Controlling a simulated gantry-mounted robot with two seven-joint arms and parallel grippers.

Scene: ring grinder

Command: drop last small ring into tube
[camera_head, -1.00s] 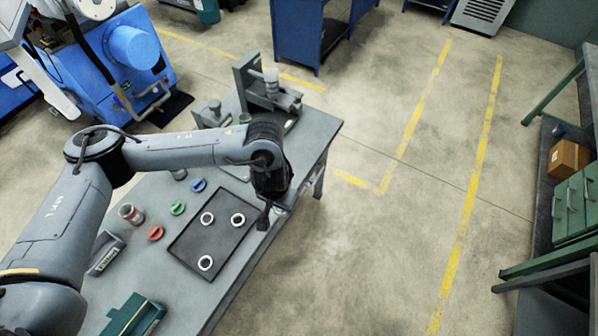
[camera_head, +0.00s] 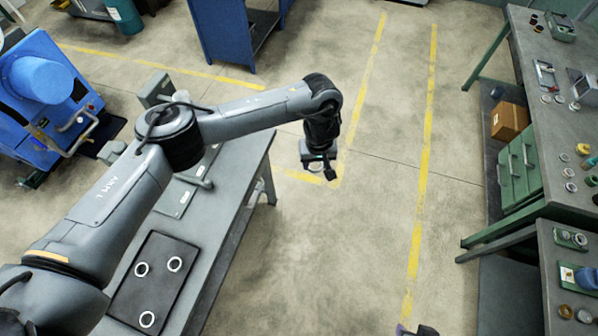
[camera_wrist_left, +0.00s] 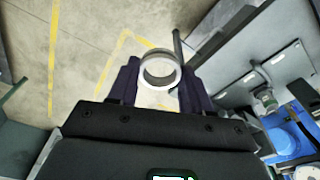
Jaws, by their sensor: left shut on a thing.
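My left gripper (camera_head: 325,172) hangs over open floor, right of the left bench. In the left wrist view its two dark fingers (camera_wrist_left: 156,85) are shut on a pale metal ring (camera_wrist_left: 161,54), held between the tips with its hole facing the camera. The ring is too small to make out in the head view. A dark shape with a purple part at the bottom edge looks like my right gripper (camera_head: 415,330), mostly cut off. I cannot pick out the tube with certainty in any view.
A black tray (camera_head: 152,290) with three white rings lies on the left grey bench (camera_head: 207,262). The right bench (camera_head: 545,110) holds several small rings and parts, with green drawers (camera_head: 520,168) and a cardboard box (camera_head: 509,121) below. The floor between is clear.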

